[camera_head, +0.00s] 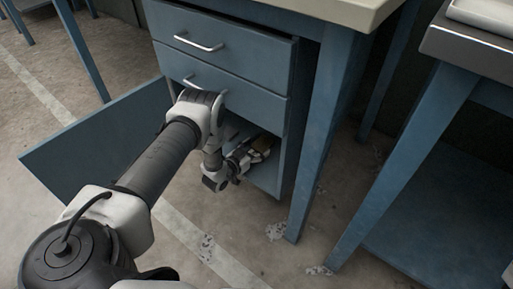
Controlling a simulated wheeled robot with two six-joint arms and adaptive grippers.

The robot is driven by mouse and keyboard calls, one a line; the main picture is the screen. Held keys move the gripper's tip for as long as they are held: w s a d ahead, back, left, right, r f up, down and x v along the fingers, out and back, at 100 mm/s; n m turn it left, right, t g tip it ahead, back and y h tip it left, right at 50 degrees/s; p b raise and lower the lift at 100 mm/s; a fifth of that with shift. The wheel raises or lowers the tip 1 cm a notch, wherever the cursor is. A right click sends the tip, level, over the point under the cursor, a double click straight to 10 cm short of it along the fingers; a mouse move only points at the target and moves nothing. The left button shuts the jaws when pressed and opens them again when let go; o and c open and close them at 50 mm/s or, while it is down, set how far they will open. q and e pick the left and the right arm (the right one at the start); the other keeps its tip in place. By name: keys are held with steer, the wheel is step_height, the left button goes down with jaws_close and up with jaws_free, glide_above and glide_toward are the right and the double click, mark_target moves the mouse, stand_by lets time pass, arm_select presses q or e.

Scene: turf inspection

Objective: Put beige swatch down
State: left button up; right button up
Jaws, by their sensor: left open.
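My left arm reaches from the left into the open lower compartment of the blue cabinet (265,178). My left gripper (254,155) is inside the compartment, low down near its floor, with its jaws open. A small tan-beige patch, which looks like the beige swatch (263,143), shows at the gripper's fingertips. Most of it is hidden by the fingers and shadow, and I cannot tell whether it touches them or rests on the compartment floor. My right gripper is not in view.
The cabinet door (95,140) stands open to the left. Two closed drawers, including the upper drawer (235,55), are above the compartment. A blue table leg (325,130) stands close on the right, with another blue bench (430,200) beyond. Floor in front is clear.

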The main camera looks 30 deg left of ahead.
arm_select(q)
steer(key=shift+s+r+p, duration=0.15)
steer(key=shift+r+p, duration=0.2)
steer(key=shift+p, duration=0.05)
steer(key=s+a+r+p, duration=0.1)
steer(key=s+p, duration=0.3)
steer(key=s, duration=0.7)
steer(key=shift+s+r+p, duration=0.25)
steer(key=shift+p, duration=0.05)
